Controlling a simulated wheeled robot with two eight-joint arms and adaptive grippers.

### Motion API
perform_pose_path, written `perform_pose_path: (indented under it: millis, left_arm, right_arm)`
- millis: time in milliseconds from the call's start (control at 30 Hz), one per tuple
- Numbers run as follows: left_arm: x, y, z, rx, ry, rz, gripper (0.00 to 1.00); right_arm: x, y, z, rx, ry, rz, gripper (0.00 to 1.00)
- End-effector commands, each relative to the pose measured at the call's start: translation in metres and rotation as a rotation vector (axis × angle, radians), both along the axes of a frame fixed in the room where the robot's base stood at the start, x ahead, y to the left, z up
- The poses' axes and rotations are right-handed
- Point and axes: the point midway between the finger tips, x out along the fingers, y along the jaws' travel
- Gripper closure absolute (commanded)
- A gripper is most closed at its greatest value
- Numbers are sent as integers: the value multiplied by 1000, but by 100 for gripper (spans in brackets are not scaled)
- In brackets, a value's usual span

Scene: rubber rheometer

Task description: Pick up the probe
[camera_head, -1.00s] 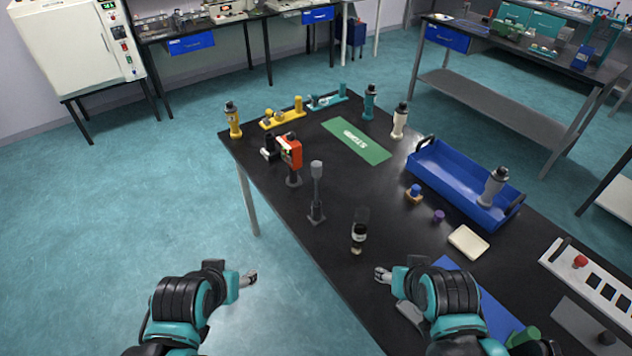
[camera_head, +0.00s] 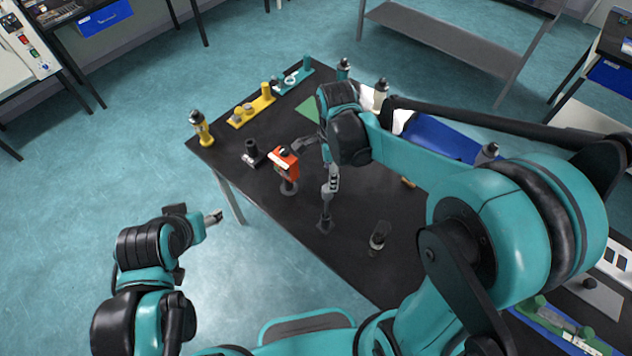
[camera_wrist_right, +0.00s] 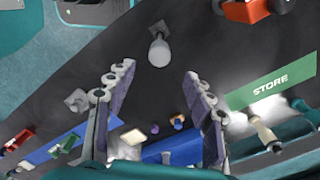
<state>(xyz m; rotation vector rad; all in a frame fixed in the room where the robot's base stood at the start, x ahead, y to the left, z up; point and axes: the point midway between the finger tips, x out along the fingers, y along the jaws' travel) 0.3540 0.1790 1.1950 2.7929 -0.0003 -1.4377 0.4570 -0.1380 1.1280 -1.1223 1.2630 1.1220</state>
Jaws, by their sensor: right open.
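A grey post with a thicker pale head, which looks like the probe (camera_head: 325,222), stands upright on a small dark base on the black table. In the right wrist view its pale rounded head (camera_wrist_right: 159,50) shows just beyond the gap between the fingertips. My right gripper (camera_wrist_right: 157,73) is open, with nothing between its fingers. In the head view the right gripper (camera_head: 314,170) is at the probe's upper part and partly hides it; I cannot tell whether they touch. My left gripper (camera_head: 214,217) is over the floor left of the table, too small to read.
A red-orange device on a stand (camera_head: 284,163) is close left of the probe. Yellow (camera_head: 251,106) and teal (camera_head: 292,80) holders lie behind. My right arm hides much of the blue tray (camera_head: 440,137).

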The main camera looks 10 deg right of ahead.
Motion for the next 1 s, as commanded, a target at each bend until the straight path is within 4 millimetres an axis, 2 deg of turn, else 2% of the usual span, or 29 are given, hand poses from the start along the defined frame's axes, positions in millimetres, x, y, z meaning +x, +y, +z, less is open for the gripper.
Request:
perform_pose_path:
  millis: [500,633,833,867,1000]
  left_arm:
    - [0,0,-15,0,0,0,42]
    - [0,0,-16,0,0,0,42]
    - [0,0,-15,0,0,0,42]
    - [0,0,-15,0,0,0,42]
    - [0,0,-15,0,0,0,42]
  right_arm:
    - [0,7,-69,0,1,-6,47]
    - [0,7,-77,0,1,-6,47]
    - [0,7,-77,0,1,-6,47]
    - [0,7,-77,0,1,-6,52]
    - [0,7,-77,0,1,-5,89]
